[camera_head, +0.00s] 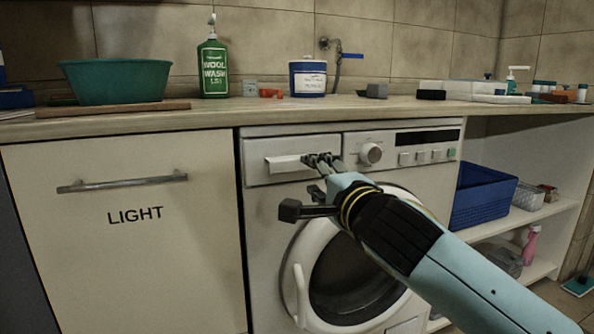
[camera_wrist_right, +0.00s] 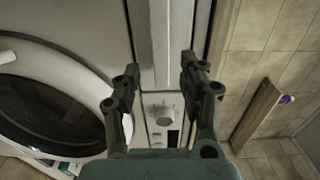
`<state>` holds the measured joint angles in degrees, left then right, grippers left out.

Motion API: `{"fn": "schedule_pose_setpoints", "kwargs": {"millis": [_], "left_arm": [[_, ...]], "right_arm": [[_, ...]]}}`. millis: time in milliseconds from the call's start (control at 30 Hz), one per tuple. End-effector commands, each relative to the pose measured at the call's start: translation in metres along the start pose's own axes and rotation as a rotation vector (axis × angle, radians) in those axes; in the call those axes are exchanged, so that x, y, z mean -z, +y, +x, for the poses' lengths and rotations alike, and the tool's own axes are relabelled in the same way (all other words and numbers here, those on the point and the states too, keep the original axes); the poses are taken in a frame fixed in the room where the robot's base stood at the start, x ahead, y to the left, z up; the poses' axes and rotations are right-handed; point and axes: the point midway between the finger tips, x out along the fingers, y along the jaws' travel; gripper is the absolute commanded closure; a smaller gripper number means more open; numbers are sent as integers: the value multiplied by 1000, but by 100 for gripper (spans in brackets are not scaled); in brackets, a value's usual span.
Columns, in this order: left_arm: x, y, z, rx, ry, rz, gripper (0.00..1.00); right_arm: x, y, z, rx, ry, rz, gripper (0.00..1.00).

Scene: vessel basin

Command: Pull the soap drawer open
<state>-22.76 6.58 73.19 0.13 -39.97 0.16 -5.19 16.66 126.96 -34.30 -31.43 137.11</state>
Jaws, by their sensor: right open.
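The soap drawer (camera_head: 255,150) is the pale panel at the top left of the washing machine (camera_head: 268,225), and it looks shut. Its handle (camera_head: 284,164) is a light horizontal bar. My right gripper (camera_head: 320,159) is at the right end of this handle, left of the round dial (camera_head: 371,153). In the right wrist view, my right gripper (camera_wrist_right: 160,75) is open, with one finger on each side of the pale handle strip (camera_wrist_right: 155,40). I cannot tell whether the fingers touch it. My left gripper is not in view.
The round door (camera_head: 350,285) is below my right arm. The worktop (camera_head: 225,112) overhangs the machine and carries a green basin (camera_head: 115,82) and a green bottle (camera_head: 212,65). A cupboard labelled LIGHT (camera_head: 125,250) is at left. A blue crate (camera_head: 483,195) sits on the right shelves.

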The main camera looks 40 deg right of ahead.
Motion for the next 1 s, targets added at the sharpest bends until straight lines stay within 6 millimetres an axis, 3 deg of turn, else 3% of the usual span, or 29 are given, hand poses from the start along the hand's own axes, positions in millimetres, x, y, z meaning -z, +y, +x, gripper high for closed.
{"fn": "schedule_pose_setpoints", "kwargs": {"millis": [100, 333, 500, 767, 1000], "left_arm": [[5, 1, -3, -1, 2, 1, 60], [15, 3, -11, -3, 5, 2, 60], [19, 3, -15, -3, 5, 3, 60], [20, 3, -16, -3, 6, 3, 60], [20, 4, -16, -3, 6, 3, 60]], "right_arm": [[0, 0, 26, 2, 1, 0, 58], [0, 1, 65, -1, 0, 0, 58], [0, 1, 77, -2, 0, -2, 58], [0, 1, 78, -2, 0, -2, 58], [0, 1, 78, -3, 0, -2, 86]]}}
